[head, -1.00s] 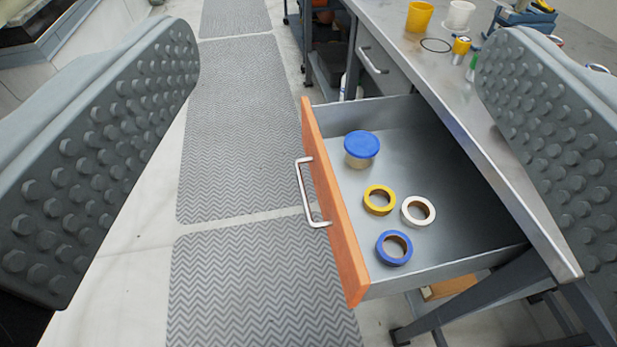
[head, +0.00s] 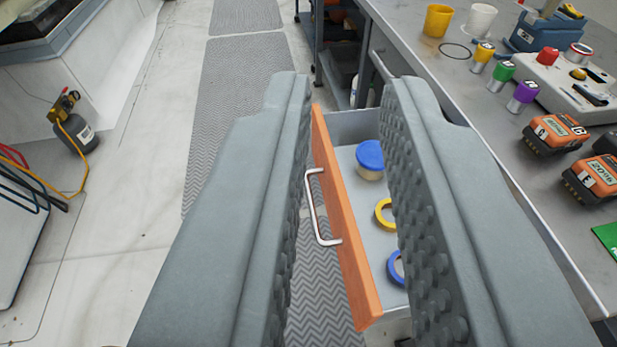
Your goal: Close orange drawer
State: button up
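The orange drawer (head: 345,225) stands pulled out from under the metal workbench. Its orange front has a silver bar handle (head: 317,207) on the left face. Inside the drawer are a jar with a blue lid (head: 370,158), a yellow tape ring (head: 383,214) and a blue tape ring (head: 395,268), the rings partly hidden by my right finger. My gripper (head: 347,90) has its two grey studded fingers apart, with the drawer front and handle showing in the gap between them. I cannot tell whether either finger touches the drawer.
The workbench top (head: 440,95) on the right holds a yellow cup (head: 438,20), a white cup (head: 481,20), colored cans and orange battery packs (head: 555,134). A grey mat (head: 245,80) and clear floor lie left of the drawer.

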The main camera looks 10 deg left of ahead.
jog(key=w+a+f+g, duration=0.1)
jog(key=w+f+g, duration=0.1)
jog(key=w+f, duration=0.2)
jog(key=w+a+f+g, duration=0.2)
jog(key=w+f, duration=0.1)
jog(key=w, duration=0.2)
jog(key=w+a+f+n+g, duration=0.1)
jog(key=w+a+f+g, duration=0.1)
jog(key=w+f, duration=0.2)
jog(key=shift+w+a+f+h, duration=0.15)
jog(key=shift+w, duration=0.3)
jog(key=shift+w+a+f+h, duration=0.1)
jog(key=shift+w+f+h, duration=0.05)
jog(key=shift+w, duration=0.25)
grip_shut()
jog(key=g+h, duration=0.4)
send_near(315, 153)
notch_tip(315, 153, down, 3)
jog(key=w+a, duration=0.1)
jog(key=a, duration=0.1)
jog(key=shift+w+d+f+n, duration=0.1)
jog(key=shift+w+d, duration=0.15)
jog(key=shift+d, duration=0.35)
jog(key=shift+w+d+f+n, duration=0.1)
jog(key=shift+w+d, duration=0.15)
jog(key=shift+d, duration=0.35)
jog(key=shift+w+d+n, duration=0.1)
jog(key=shift+w+d, duration=0.15)
jog(key=shift+d, duration=0.4)
jog(key=shift+d, duration=0.1)
